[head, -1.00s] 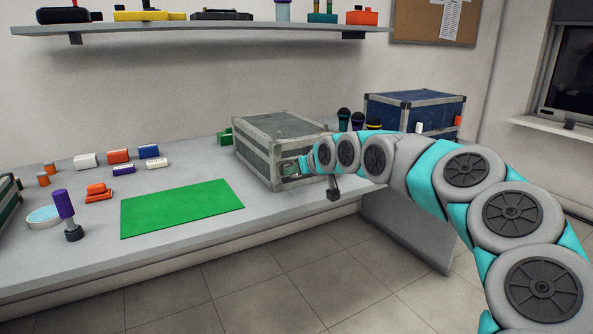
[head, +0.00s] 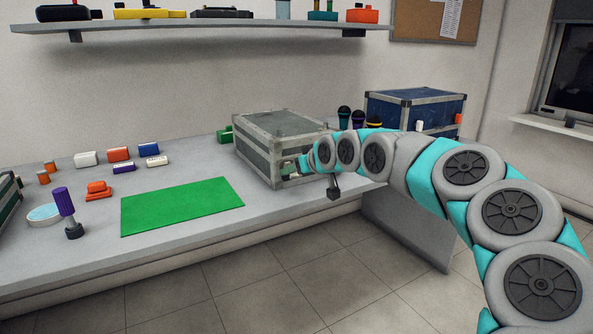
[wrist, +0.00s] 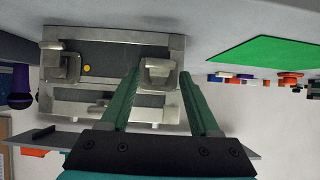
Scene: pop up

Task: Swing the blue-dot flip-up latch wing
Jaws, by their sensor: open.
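A grey case with metal edges (head: 278,125) stands on the bench in the head view, and my gripper (head: 297,168) is at its front face. In the wrist view the case front (wrist: 112,52) carries two metal latches. The left latch (wrist: 68,66) has a yellow dot (wrist: 87,68) beside it. The right latch (wrist: 158,72) lies between the green fingers of my open gripper (wrist: 160,76). I see no blue dot; a finger covers part of the panel beside the right latch. I cannot tell whether the fingers touch the latch.
A blue case (head: 414,112) and several microphones (head: 344,118) stand behind my arm. A green mat (head: 182,207) lies left of the grey case, with several small blocks beyond it. A shelf (head: 200,30) runs along the wall above. The bench's front edge is close below the case.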

